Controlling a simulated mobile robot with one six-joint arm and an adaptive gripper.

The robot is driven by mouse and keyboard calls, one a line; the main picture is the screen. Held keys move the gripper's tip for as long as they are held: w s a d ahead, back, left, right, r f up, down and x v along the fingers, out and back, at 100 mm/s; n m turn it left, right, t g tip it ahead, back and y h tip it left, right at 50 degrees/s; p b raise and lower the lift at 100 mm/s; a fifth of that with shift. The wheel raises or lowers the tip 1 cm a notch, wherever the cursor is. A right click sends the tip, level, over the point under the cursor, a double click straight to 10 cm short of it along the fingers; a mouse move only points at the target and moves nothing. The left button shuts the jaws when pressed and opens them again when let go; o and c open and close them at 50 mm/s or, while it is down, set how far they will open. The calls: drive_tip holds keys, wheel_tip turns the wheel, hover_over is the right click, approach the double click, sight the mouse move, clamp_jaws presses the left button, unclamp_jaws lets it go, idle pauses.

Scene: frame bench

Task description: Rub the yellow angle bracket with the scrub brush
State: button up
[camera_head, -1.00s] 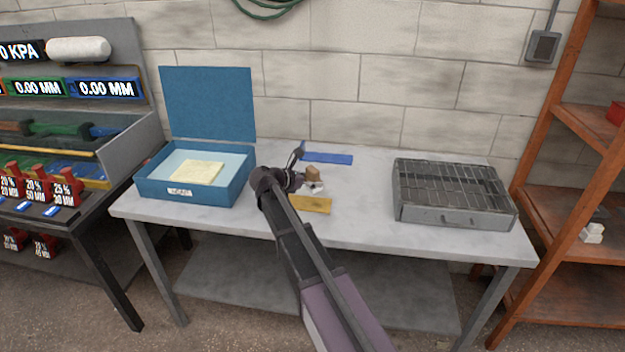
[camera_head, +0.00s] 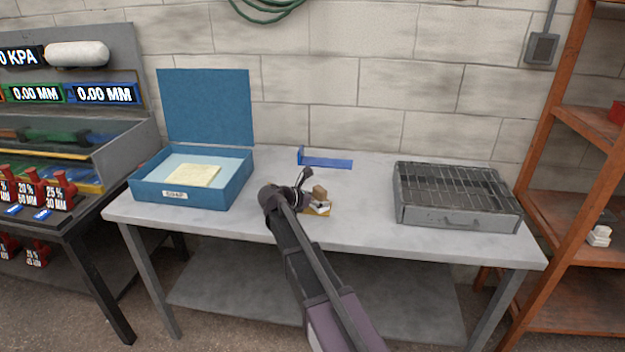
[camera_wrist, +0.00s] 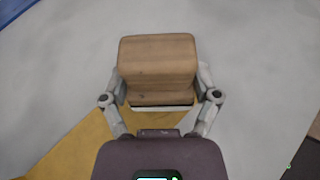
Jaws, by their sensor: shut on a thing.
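The scrub brush, a wooden block with a pale underside, is between the fingers of my gripper (camera_wrist: 158,100), which is shut on it. The brush shows in the wrist view (camera_wrist: 157,62) and as a small brown block in the head view (camera_head: 319,192). The yellow angle bracket (camera_head: 322,211) lies on the bench just under and beside the brush, partly hidden by my gripper and arm. In the wrist view the bracket (camera_wrist: 85,145) runs beneath the gripper. I cannot tell whether the brush touches it.
A blue angle bracket (camera_head: 328,163) lies farther back on the grey bench (camera_head: 370,190). An open blue box (camera_head: 150,193) with a yellow note stands at left. A grey metal tray with a grate (camera_head: 460,217) stands at right. An orange shelf (camera_head: 570,210) is beyond the bench.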

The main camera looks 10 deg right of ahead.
sight(313, 189)
drive_tip(key=shift+s+d, duration=0.3)
drive_tip(key=shift+d, duration=0.45)
drive_tip(key=shift+w+a, duration=0.35)
drive_tip(key=shift+a, duration=0.45)
drive_tip(key=shift+w+a, duration=0.3)
drive_tip(key=shift+a, duration=0.45)
drive_tip(key=r+p, duration=0.2)
drive_tip(key=r, duration=0.1)
drive_tip(key=shift+a+r+p, duration=0.2)
drive_tip(key=shift+a+p, duration=0.2)
wheel_tip(313, 189, up, 5)
drive_tip(key=p, duration=0.4)
drive_tip(key=shift+w+f+p, duration=0.1)
drive_tip(key=shift+f+p, duration=0.1)
drive_tip(key=shift+p, duration=0.1)
drive_tip(key=shift+h, duration=0.3)
